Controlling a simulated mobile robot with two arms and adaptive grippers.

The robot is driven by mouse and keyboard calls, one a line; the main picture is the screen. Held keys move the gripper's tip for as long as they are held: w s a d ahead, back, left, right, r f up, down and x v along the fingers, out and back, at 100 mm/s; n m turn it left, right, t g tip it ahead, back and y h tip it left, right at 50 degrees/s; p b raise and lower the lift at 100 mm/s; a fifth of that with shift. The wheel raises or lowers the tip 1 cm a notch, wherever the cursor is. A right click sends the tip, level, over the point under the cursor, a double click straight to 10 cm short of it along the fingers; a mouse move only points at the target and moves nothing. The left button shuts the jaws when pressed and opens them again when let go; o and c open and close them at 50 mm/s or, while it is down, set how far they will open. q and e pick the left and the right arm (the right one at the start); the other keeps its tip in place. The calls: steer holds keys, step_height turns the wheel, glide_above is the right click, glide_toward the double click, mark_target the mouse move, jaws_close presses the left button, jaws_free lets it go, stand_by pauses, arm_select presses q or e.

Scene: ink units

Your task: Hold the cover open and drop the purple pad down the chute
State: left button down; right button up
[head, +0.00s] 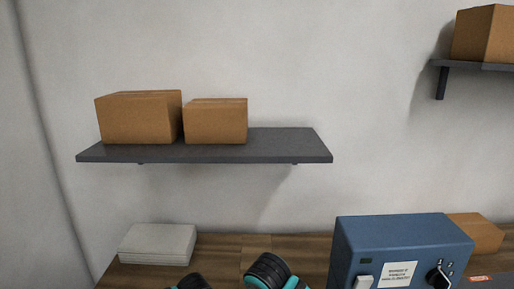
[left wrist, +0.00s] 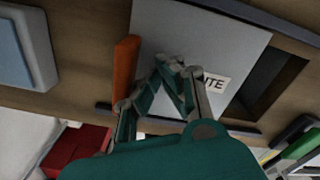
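In the left wrist view, a flat grey cover (left wrist: 225,45) with a white label ending in "ITE" lies over the wooden surface. An orange upright bar (left wrist: 126,66) stands at its left edge. A dark rectangular opening (left wrist: 272,80), which looks like the chute mouth, shows to the right of the cover. My left gripper (left wrist: 174,64) is above the cover, just right of the orange bar, with its fingertips together and nothing seen between them. I cannot tell whether it touches the bar. The purple pad is not seen. My right gripper is not in view.
In the head view, a blue machine (head: 385,236) with a knob stands on the wooden counter (head: 225,270), beside a cardboard box (head: 478,231). A paper stack (head: 158,245) lies left. A shelf (head: 280,147) holds two boxes above. The left wrist view shows a red object (left wrist: 80,150) and a green one (left wrist: 302,143).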

arm_select(q)
steer(key=shift+d, duration=0.2)
step_height(320, 180, up, 9)
stand_by(1.1)
